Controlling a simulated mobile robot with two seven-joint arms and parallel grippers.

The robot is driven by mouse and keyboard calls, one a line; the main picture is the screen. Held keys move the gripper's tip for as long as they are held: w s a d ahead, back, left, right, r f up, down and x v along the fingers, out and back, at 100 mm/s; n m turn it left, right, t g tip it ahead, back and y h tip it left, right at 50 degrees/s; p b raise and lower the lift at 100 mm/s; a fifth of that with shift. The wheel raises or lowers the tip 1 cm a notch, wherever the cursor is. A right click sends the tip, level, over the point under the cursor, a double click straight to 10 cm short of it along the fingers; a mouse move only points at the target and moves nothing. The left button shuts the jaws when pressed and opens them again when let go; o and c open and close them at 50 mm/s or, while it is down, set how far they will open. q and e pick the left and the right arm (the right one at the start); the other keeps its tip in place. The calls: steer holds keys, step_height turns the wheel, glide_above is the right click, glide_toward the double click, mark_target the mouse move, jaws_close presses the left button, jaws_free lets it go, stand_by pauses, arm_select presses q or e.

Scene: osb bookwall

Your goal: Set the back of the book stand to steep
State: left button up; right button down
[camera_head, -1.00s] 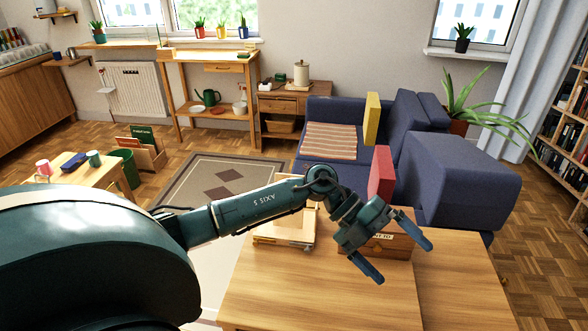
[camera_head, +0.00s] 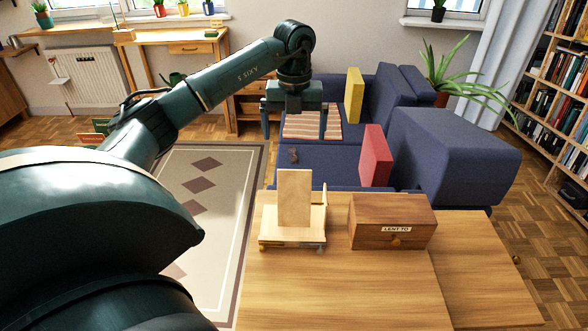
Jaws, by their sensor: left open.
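The book stand (camera_head: 295,198) is pale wood and stands on the left part of the wooden table, near its far edge. Its back board rises from a low base (camera_head: 282,238) and looks fairly upright; its exact angle and the support behind it are hidden. Small metal-looking parts show along the base's front. My left gripper (camera_head: 294,130) points down with its two fingers spread wide and nothing between them. In the picture it is above the stand's back, clear of it. My right gripper is not in view.
A brown box (camera_head: 373,232) with a "LENT TO" label stands just right of the stand. The wooden table (camera_head: 340,290) is bare in front of both. A blue sofa (camera_head: 448,150) with red (camera_head: 375,158) and yellow (camera_head: 353,95) cushions stands behind.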

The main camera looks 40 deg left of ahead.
mark_target(295, 170)
arm_select(q)
step_height(295, 170, down, 12)
steer(key=shift+d+r+p, duration=0.1)
steer(key=shift+p, duration=0.45)
steer(key=shift+f, duration=0.55)
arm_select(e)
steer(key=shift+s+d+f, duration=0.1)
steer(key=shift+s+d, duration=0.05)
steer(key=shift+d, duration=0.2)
arm_select(q)
steer(key=shift+c, duration=0.6)
steer(key=c, duration=1.3)
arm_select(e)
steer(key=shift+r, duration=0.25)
